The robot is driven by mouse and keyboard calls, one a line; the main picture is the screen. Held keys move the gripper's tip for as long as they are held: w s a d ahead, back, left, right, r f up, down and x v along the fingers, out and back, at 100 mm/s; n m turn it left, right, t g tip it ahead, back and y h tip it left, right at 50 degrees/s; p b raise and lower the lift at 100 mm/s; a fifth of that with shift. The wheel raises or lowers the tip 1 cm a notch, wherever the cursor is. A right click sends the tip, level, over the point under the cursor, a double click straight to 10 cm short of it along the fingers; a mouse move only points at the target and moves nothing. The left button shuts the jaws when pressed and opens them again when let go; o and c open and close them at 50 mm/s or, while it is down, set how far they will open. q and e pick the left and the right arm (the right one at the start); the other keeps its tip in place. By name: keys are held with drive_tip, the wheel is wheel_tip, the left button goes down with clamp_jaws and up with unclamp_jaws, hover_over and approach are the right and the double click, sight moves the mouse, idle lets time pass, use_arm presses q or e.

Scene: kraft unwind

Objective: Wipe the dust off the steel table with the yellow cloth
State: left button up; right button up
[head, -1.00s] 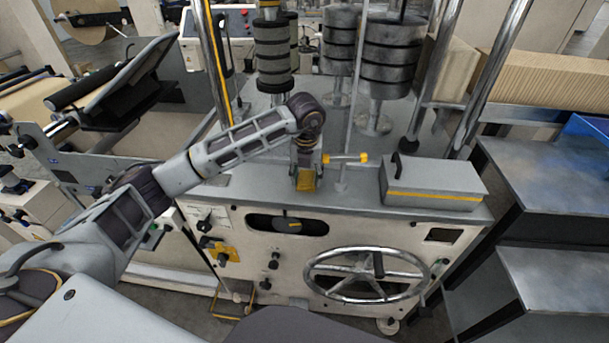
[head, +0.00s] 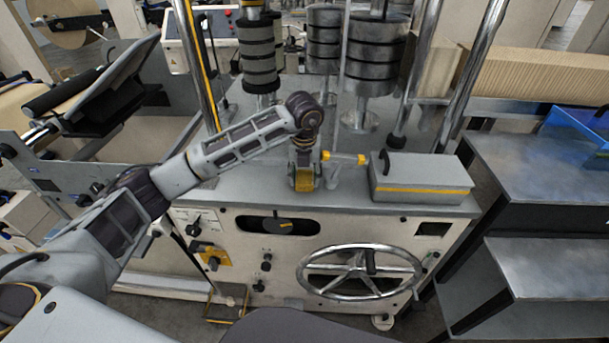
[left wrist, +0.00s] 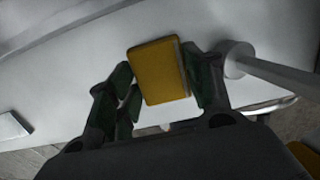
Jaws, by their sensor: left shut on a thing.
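The yellow cloth (left wrist: 160,72) shows as a flat, folded pad between the fingers of my left gripper (left wrist: 160,85) in the left wrist view. In the head view the left gripper (head: 304,180) points down with the cloth low at its tip, over the front of the grey machine top. I cannot tell whether the cloth touches that surface. The steel table (head: 515,165) stands at the right, apart from the gripper, with a mottled grey top. My right gripper is not in view.
A yellow-ended handle (head: 345,158) on a pale post is close right of the left gripper. A grey box (head: 420,178) sits further right on the machine top. Chrome posts and weight stacks (head: 375,60) rise behind. A blue tray (head: 575,140) is on the steel table.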

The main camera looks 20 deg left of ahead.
sight(271, 181)
use_arm(q)
drive_tip(key=shift+a+f, duration=0.1)
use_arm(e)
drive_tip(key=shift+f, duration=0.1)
use_arm(q)
drive_tip(key=shift+s+a, duration=0.2)
drive_tip(key=shift+a, duration=0.6)
drive_tip(key=shift+s+a, duration=0.2)
drive_tip(key=shift+a, duration=0.55)
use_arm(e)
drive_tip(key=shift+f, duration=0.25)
use_arm(q)
drive_tip(key=shift+s+a+f+b, duration=0.1)
drive_tip(key=shift+s+a+b, duration=0.2)
drive_tip(key=shift+a, duration=0.55)
drive_tip(key=shift+s+a+b, duration=0.15)
drive_tip(key=shift+a+b, duration=0.2)
drive_tip(key=shift+a, duration=0.45)
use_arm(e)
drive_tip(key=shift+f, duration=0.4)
use_arm(q)
drive_tip(key=shift+a, duration=0.1)
drive_tip(key=shift+s+a+b, duration=0.2)
drive_tip(key=shift+a, duration=0.6)
drive_tip(key=shift+s+a+b, duration=0.15)
drive_tip(key=shift+s+a, duration=0.05)
drive_tip(key=shift+a, duration=0.55)
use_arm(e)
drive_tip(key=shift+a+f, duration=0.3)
